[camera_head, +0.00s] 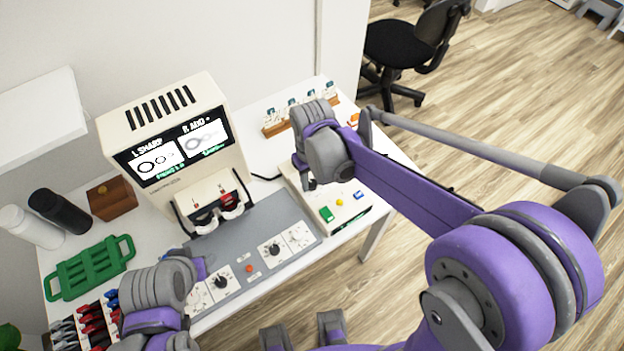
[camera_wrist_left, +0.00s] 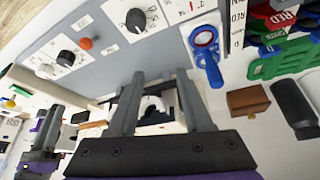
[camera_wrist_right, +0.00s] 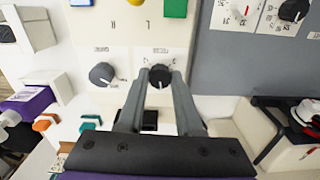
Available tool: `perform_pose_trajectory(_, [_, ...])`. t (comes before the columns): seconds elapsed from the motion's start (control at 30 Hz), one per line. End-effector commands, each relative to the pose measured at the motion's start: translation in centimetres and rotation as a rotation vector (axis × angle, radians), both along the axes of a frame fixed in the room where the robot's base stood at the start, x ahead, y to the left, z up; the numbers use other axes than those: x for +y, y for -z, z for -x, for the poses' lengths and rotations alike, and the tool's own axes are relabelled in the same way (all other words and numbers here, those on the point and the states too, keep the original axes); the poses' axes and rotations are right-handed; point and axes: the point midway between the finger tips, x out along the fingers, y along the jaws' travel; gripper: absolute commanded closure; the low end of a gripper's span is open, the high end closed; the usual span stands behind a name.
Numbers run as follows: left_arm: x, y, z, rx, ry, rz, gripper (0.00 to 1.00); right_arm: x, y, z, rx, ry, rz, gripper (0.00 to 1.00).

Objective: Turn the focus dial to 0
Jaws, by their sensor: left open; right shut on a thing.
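My right gripper (camera_wrist_right: 158,88) is shut on a dark round knob (camera_wrist_right: 160,75) on the beige control box, seen in the right wrist view. The knob's printed label is too small to read surely, so I cannot tell if it is the focus dial. A second dark knob (camera_wrist_right: 102,74) with a pale mark sits beside it, untouched. In the head view the right gripper (camera_head: 309,184) is over the beige box (camera_head: 352,212), and its arm hides the knobs. My left gripper (camera_wrist_left: 158,103) is open and empty, above the table.
A device with two screens (camera_head: 180,140), reading "L SHARP" and "R ADD", stands behind. A grey panel (camera_head: 250,225) with more dials lies in front. Green (camera_head: 326,214), yellow and blue buttons are on the beige box.

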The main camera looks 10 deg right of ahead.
Motion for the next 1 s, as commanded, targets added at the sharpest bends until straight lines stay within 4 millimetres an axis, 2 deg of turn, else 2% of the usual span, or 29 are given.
perform_pose_trajectory(0.3, [0.0, 0.24, 0.06, 0.001, 0.0, 0.0, 0.5, 0.0, -0.02, -0.02, -0.001, 0.099, 0.0, 1.0])
perform_pose_trajectory(0.77, [0.0, 0.25, 0.06, 0.001, 0.0, 0.0, 0.5, 0.0, -0.04, -0.03, -0.001, 0.111, 0.0, 1.0])
perform_pose_trajectory(0.8, [0.0, 0.25, 0.06, 0.001, 0.0, 0.0, 0.5, 0.0, -0.04, -0.03, -0.001, 0.111, 0.0, 0.6])
perform_pose_trajectory(0.93, [0.0, 0.25, 0.06, 0.001, 0.0, 0.0, 0.5, 0.0, -0.03, -0.02, -0.001, 0.111, 0.0, 0.37])
perform_pose_trajectory(1.0, [0.0, 0.25, 0.06, 0.001, 0.0, 0.0, 0.5, 0.0, -0.03, -0.01, 0.0, 0.111, 0.0, 0.36])
